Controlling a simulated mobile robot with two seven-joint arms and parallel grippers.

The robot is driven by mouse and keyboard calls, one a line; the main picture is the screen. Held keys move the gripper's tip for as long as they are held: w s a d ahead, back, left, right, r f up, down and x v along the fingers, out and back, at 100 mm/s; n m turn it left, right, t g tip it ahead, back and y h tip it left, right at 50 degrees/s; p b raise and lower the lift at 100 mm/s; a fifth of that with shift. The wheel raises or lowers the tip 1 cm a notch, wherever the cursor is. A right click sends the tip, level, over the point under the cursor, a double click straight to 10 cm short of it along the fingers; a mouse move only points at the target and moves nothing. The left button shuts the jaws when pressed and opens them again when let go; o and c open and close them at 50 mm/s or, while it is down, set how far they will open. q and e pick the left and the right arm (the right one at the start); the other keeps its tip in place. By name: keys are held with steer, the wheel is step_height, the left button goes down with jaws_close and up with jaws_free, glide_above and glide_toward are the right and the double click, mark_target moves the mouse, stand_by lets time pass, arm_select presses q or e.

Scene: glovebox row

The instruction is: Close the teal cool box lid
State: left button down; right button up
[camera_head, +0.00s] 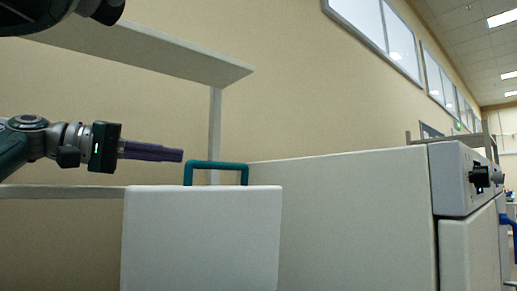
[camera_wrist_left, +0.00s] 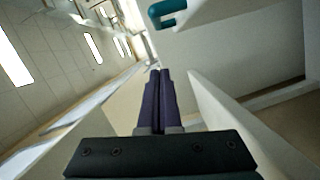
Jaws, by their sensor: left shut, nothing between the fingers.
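A white upright panel (camera_head: 200,240), which looks like the raised lid of the cool box, has a teal handle (camera_head: 216,165) at its top edge. The box body below it is not visible. My left gripper (camera_head: 182,155) comes in from the left with its purple fingers shut and empty. In the head view its tips are just left of the handle's top bar; whether they touch it I cannot tell. In the left wrist view the fingertips (camera_wrist_left: 159,72) are apart from the teal handle (camera_wrist_left: 168,14) and the white panel (camera_wrist_left: 230,15). My right gripper is not in view.
A large white cabinet (camera_head: 345,220) stands to the right of the panel, with a control box and dark knob (camera_head: 482,177) at its end. A shelf (camera_head: 150,52) runs along the wall above my left gripper. Open air lies above the handle.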

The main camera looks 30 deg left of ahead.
mark_target(200, 162)
arm_select(q)
steer(key=shift+w+d+f+p, duration=0.25)
steer(key=shift+w+d+p, duration=0.1)
steer(key=shift+d, duration=0.65)
steer(key=shift+w+d+f+p, duration=0.2)
steer(key=shift+w+d+p, duration=0.2)
steer(key=shift+d, duration=0.6)
steer(key=shift+w+d+f+p, duration=0.25)
steer(key=shift+w+d+p, duration=0.1)
steer(key=shift+d, duration=0.65)
steer(key=shift+d, duration=0.1)
